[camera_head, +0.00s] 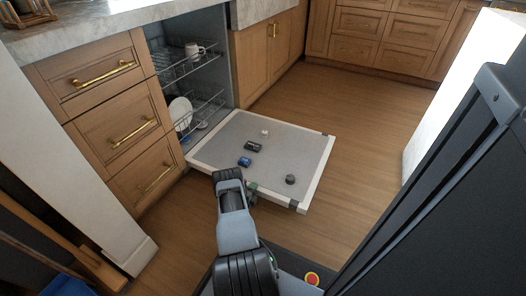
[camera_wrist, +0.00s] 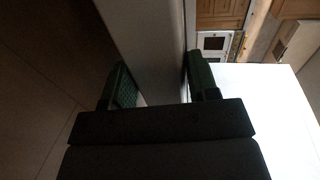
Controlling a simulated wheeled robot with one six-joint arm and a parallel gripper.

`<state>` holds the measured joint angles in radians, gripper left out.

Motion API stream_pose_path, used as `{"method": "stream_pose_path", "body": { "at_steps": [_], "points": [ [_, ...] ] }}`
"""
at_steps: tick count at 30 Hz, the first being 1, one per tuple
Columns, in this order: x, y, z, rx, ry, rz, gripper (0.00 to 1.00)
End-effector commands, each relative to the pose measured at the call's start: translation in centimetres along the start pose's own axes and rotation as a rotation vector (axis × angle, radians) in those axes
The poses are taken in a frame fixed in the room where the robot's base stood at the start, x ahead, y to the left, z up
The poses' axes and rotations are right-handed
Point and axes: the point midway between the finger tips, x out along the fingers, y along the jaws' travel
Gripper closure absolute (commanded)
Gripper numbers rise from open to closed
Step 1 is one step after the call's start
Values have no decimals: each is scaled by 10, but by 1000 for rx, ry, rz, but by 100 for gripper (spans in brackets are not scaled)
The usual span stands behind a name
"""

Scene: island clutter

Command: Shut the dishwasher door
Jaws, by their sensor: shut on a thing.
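The dishwasher door (camera_head: 285,145) is folded down flat, a grey inner panel with a white rim, low above the wooden floor. The dishwasher's opening (camera_head: 186,75) behind it is uncovered. My gripper (camera_head: 250,190) is at the door's near edge, and my arm partly hides that edge. In the wrist view my gripper's two dark fingers (camera_wrist: 160,84) stand on either side of the door's edge (camera_wrist: 150,35), shut on it.
Wire racks (camera_head: 180,68) inside the dishwasher hold a white cup (camera_head: 193,51) and plates (camera_head: 180,113). Several small dark, blue and white parts show on the door panel. Drawers (camera_head: 131,128) stand left of the opening. Floor (camera_head: 375,120) is clear right of the door.

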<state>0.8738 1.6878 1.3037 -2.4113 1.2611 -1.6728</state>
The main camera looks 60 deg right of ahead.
Motion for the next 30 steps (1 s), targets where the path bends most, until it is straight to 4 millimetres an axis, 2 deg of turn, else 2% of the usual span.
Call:
{"method": "stream_pose_path", "body": {
  "at_steps": [1,6,11,30],
  "points": [
    [0,0,0,0,0,1,56],
    [0,0,0,0,0,2,69],
    [-1,-6,1,-9,1,1,69],
    [-10,-50,5,-106,19,0,70]
  ]
}}
